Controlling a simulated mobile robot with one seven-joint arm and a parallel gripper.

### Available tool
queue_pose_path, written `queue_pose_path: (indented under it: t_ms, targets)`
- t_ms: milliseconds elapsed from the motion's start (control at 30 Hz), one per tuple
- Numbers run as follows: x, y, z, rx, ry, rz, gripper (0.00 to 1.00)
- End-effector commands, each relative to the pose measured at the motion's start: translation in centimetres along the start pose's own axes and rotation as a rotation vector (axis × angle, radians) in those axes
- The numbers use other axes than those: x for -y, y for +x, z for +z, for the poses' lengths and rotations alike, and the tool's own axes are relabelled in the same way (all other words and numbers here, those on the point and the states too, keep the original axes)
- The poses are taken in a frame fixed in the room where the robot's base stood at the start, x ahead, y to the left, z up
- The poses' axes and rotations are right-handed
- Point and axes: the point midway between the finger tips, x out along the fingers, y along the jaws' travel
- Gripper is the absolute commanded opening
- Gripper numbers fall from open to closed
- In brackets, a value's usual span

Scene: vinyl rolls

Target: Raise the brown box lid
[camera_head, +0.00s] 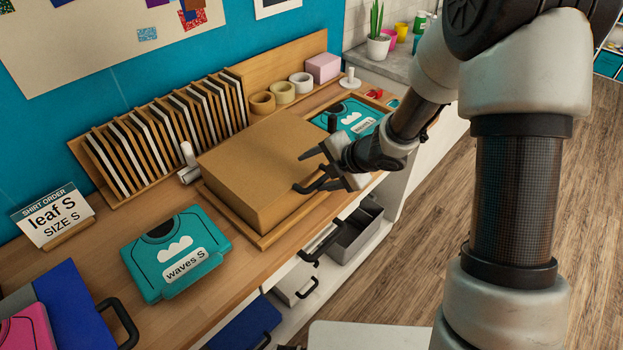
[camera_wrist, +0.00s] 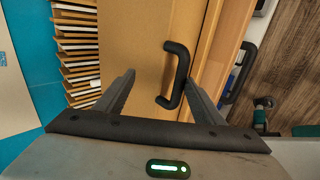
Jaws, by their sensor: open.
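The brown box (camera_head: 262,165) sits shut on a wooden base on the counter; its brown top also shows in the wrist view (camera_wrist: 135,30). A black bar handle (camera_wrist: 184,62) is on the box's side and lies between my fingers in the wrist view, closer to the right finger. My gripper (camera_head: 306,170) is open at the right end of the box, with its fingers reaching toward the handle. It also shows open in the wrist view (camera_wrist: 162,78). I cannot tell whether a finger touches the handle. The gripper partly hides the box's right end in the head view.
A slotted rack (camera_head: 165,130) and a small white-handled tool (camera_head: 188,162) stand behind the box. A teal "waves S" case (camera_head: 175,250) lies left of it, another teal case (camera_head: 350,117) to its right. Tape rolls (camera_head: 281,92) line the back. A grey drawer (camera_head: 355,238) is below.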

Motion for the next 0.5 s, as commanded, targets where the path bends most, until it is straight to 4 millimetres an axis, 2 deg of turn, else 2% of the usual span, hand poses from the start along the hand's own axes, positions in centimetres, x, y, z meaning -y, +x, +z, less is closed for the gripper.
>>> queue_pose_path:
  t_ms: [500]
  targets:
    - [-2.9,-1.8,0.0,0.000,0.000,0.001,0.62]
